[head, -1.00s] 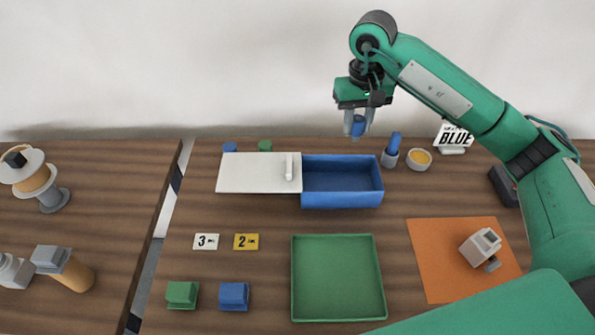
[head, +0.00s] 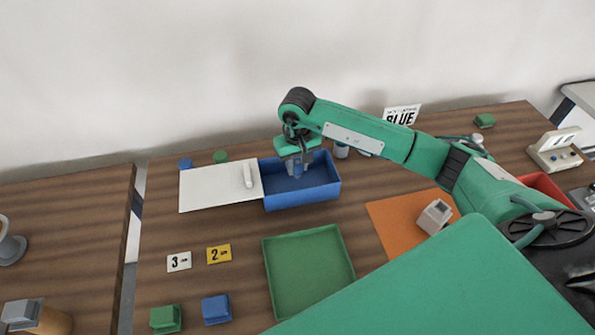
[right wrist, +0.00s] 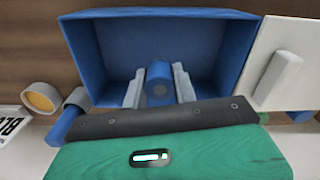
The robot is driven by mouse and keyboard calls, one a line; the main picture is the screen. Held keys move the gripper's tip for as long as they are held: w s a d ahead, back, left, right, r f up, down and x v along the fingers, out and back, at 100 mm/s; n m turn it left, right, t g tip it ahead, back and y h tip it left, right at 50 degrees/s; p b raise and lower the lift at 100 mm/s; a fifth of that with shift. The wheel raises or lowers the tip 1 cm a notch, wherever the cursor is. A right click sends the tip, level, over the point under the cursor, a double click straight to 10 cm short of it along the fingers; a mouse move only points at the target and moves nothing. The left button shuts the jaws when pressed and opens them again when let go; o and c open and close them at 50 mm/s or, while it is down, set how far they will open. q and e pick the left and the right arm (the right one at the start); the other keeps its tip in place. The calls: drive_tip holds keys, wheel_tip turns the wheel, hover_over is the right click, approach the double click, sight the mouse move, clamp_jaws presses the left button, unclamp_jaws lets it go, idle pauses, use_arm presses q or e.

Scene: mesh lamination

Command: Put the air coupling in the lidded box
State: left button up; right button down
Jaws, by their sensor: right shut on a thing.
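The lidded box is a blue box (head: 322,190) at the back middle of the table. Its white lid (head: 215,187) with a raised handle lies to the left, leaving the box open. My right gripper (head: 295,168) is over the box opening, pointing down, shut on a blue cylindrical piece that appears to be the air coupling. In the right wrist view the blue air coupling (right wrist: 159,80) sits between the two grey fingers, in front of the box interior (right wrist: 200,50). Whether it touches the box floor cannot be told. My left gripper is not in view.
A green tray (head: 308,300) lies in front of the box. An orange mat (head: 390,225) with a grey part (head: 434,217) is to the right.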

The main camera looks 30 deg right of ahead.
sight(298, 173)
wheel_tip(298, 173, down, 4)
drive_tip(key=shift+f+p, duration=0.1)
drive_tip(key=shift+p, duration=0.5)
drive_tip(key=shift+f+b, duration=0.3)
drive_tip(key=shift+b, duration=0.05)
drive_tip(key=c, duration=1.1)
unclamp_jaws()
drive_tip(key=shift+r, duration=0.1)
drive_tip(key=shift+r+p, duration=0.2)
drive_tip(key=shift+p, duration=0.15)
drive_tip(key=shift+r+b, duration=0.25)
drive_tip(key=shift+b, duration=0.05)
wheel_tip(298, 173, up, 10)
drive_tip(key=b, duration=0.3)
drive_tip(key=shift+r, duration=0.15)
drive_tip(key=shift+r+b, duration=0.3)
drive_tip(key=shift+r, duration=0.25)
